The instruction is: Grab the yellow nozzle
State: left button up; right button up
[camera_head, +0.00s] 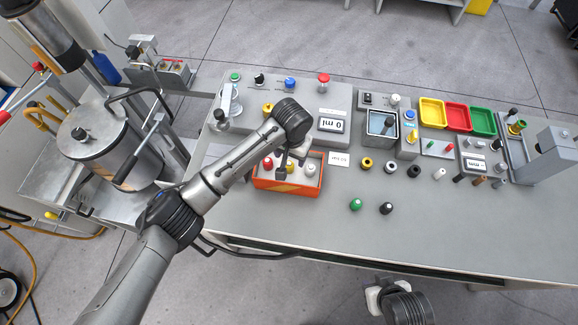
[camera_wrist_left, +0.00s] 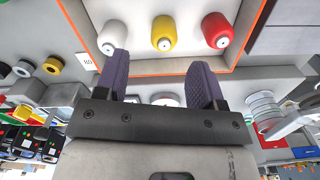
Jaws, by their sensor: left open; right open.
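The yellow nozzle (camera_wrist_left: 164,33) stands in an orange-rimmed tray (camera_head: 285,187), between a white nozzle (camera_wrist_left: 112,38) and a red nozzle (camera_wrist_left: 217,30). My left gripper (camera_wrist_left: 160,78) is open and empty. Its two fingers are spread to either side of the yellow nozzle's line, and the nozzle shows beyond the fingertips, not gripped. In the head view the left gripper (camera_head: 283,168) is over the tray and mostly hides the yellow nozzle, with the red nozzle and the white nozzle visible on either side. My right gripper (camera_head: 374,299) is open at the bottom edge, away from the table.
A green nozzle (camera_head: 356,204) and a black nozzle (camera_head: 387,208) stand in front, right of the tray. Several rings lie near a yellow ring (camera_head: 366,162). Yellow, red and green bins (camera_head: 457,117) stand farther back. The table's front right is clear.

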aim_at(289, 163)
pick_arm(q)
jog(key=shift+a+f+b, duration=0.2)
jog(key=shift+f+b, duration=0.5)
jog(key=shift+f, duration=2.65)
jog(key=c, duration=1)
